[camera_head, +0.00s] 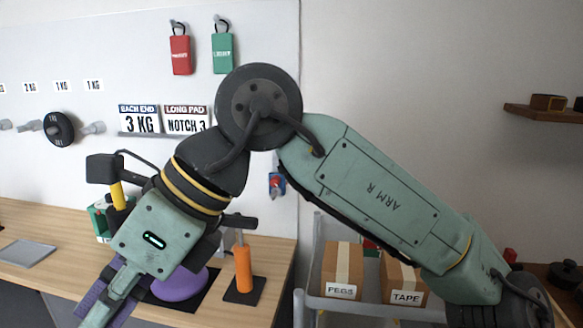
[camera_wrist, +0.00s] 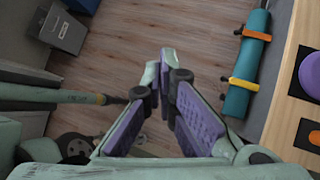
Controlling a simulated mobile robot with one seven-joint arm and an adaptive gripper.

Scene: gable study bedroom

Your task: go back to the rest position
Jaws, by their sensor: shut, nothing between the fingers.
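My gripper (camera_head: 100,305) is at the lower left in the head view, pointing down and to the left in front of the wooden table. In the wrist view my gripper (camera_wrist: 160,68) has its green fingers with purple pads brought together at the tips, with nothing between them. Below the fingertips I see wood floor. My arm is raised and bent, and it crosses the middle of the head view.
The wooden table (camera_head: 30,222) holds a purple disc (camera_head: 180,287), an orange cylinder (camera_head: 243,268) and a grey tray (camera_head: 26,253). Boxes marked PEGS (camera_head: 341,270) and TAPE (camera_head: 402,283) sit right. A teal roll (camera_wrist: 246,65) lies beside the table; a grey bin (camera_wrist: 64,30) stands left.

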